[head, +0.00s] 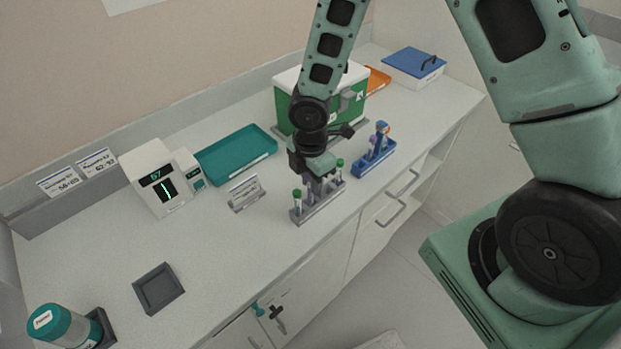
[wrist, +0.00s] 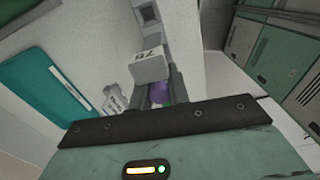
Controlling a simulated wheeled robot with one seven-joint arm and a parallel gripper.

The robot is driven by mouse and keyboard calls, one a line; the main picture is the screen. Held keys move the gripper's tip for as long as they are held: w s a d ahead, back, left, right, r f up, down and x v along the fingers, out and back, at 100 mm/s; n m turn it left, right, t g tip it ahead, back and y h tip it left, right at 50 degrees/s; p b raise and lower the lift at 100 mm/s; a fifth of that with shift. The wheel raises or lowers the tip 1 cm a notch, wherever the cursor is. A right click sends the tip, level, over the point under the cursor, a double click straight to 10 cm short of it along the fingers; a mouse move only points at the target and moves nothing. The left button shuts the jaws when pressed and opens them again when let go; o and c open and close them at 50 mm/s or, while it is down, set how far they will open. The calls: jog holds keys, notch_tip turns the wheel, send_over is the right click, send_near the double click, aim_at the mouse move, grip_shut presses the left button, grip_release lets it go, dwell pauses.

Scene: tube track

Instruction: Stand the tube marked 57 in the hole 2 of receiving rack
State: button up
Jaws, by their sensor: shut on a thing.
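My gripper (head: 317,180) is shut on a tube with a purple cap (wrist: 158,92), seen between the fingers in the wrist view. A white tag (wrist: 149,66) by the tube carries two digits, a 5 and a 7, turned in the picture. In the head view my gripper is over the grey rack (head: 322,207), which holds green-capped tubes (head: 297,196) on either side of it. The held tube's lower end is hard to make out, so I cannot tell whether it is in a hole. A blue rack (head: 374,160) with several tubes stands to the right.
A white device (head: 154,176) reads 57. A small sign (head: 246,193) stands left of the grey rack. A teal tray (head: 236,153), a green box (head: 350,105) and a blue-lidded box (head: 413,65) stand behind. A dark square tray (head: 158,288) lies front left, with bare counter around it.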

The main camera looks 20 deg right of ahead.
jog(key=shift+f, duration=0.1)
jog(key=shift+f+b, duration=0.5)
jog(key=o, duration=0.8)
notch_tip(320, 180, up, 17)
jog(key=shift+r, duration=0.2)
dwell(0.4)
dwell(0.7)
